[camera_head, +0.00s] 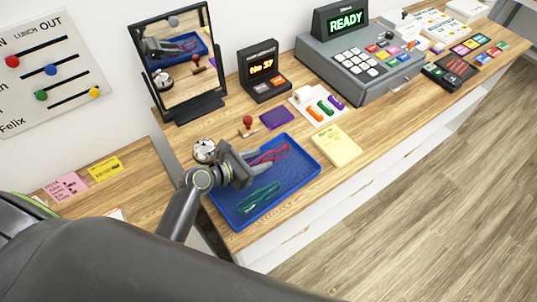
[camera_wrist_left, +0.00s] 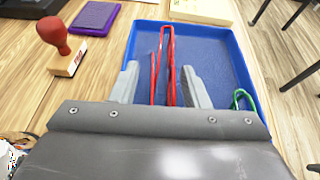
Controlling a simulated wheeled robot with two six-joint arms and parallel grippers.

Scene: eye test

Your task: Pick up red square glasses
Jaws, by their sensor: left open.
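The red glasses (camera_head: 275,152) lie in the blue tray (camera_head: 228,211) on the wooden counter, toward its back part. My left gripper (camera_head: 262,161) is over the tray, open, with its fingers at the red glasses. In the left wrist view, the red glasses (camera_wrist_left: 171,62) lie lengthwise between the two spread grey fingers (camera_wrist_left: 160,82), with gaps at the sides. Their near end is hidden behind the gripper body. Green glasses (camera_head: 258,197) lie in the front part of the tray; a bit of them shows in the wrist view (camera_wrist_left: 241,96). My right gripper is not in view.
A red-handled stamp (camera_head: 247,124) and a purple pad (camera_head: 277,118) stand behind the tray. A yellow notepad (camera_head: 337,146) lies right of it. A mirror (camera_head: 179,58), a number display (camera_head: 262,70) and a cash register (camera_head: 352,60) stand farther back.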

